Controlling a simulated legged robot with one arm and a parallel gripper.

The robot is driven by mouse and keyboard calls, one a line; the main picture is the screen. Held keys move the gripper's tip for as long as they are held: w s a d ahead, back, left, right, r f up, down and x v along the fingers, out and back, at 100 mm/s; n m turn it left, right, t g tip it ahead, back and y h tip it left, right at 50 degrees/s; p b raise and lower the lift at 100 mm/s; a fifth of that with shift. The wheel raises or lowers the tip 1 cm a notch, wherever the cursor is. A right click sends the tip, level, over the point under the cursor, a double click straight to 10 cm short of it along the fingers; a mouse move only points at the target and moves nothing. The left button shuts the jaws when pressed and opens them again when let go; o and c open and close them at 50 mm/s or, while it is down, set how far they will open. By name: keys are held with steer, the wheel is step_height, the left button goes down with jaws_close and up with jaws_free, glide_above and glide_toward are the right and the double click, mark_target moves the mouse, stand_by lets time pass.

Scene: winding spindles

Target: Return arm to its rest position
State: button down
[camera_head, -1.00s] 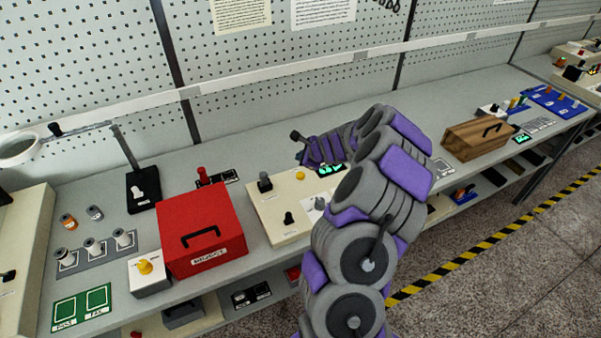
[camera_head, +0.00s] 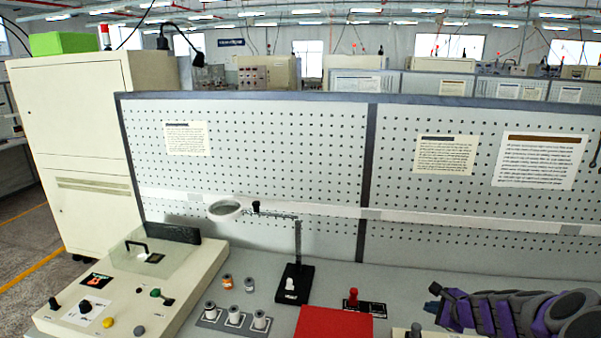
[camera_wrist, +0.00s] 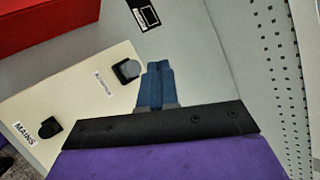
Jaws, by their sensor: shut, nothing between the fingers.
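My arm (camera_head: 520,312) lies low at the right edge of the head view, purple and grey, reaching left over the bench. My gripper (camera_head: 434,297) is at its left end, small and partly dark there. In the wrist view, the blue fingers of my gripper (camera_wrist: 158,68) are together with nothing between them. They point over the bench beside a cream panel (camera_wrist: 75,100) with dark knobs, one labelled MAINS. I cannot tell the exact gap between the fingertips and the panel.
A red box (camera_head: 333,322) stands left of my arm. A red-topped switch (camera_head: 353,297), a magnifier on a stand (camera_head: 224,209) and several grey spindles (camera_head: 234,315) are farther left. A cream control console (camera_head: 120,290) fills the left end. A pegboard wall (camera_head: 260,150) stands behind.

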steer(key=s+a+r+n+g+y, duration=0.15)
steer(key=a+r+n, duration=0.25)
steer(key=a, duration=0.4)
steer(key=s+a+r+n+g+y, duration=0.1)
steer(key=s+a+r+n+y, duration=0.2)
steer(key=a, duration=0.6)
steer(key=s+a+r+n+g, duration=0.3)
steer(key=s+a+n, duration=0.3)
steer(key=s+a, duration=0.35)
steer(key=s+d+n+g+h, duration=0.1)
steer(key=s+n+g+h, duration=0.4)
steer(key=s, duration=2.4)
steer(key=n+h, duration=0.2)
steer(key=n, duration=0.2)
steer(key=shift+s+n+g, duration=0.3)
steer(key=shift+n+g, duration=0.05)
steer(key=shift+n, duration=0.05)
steer(key=shift+d, duration=0.3)
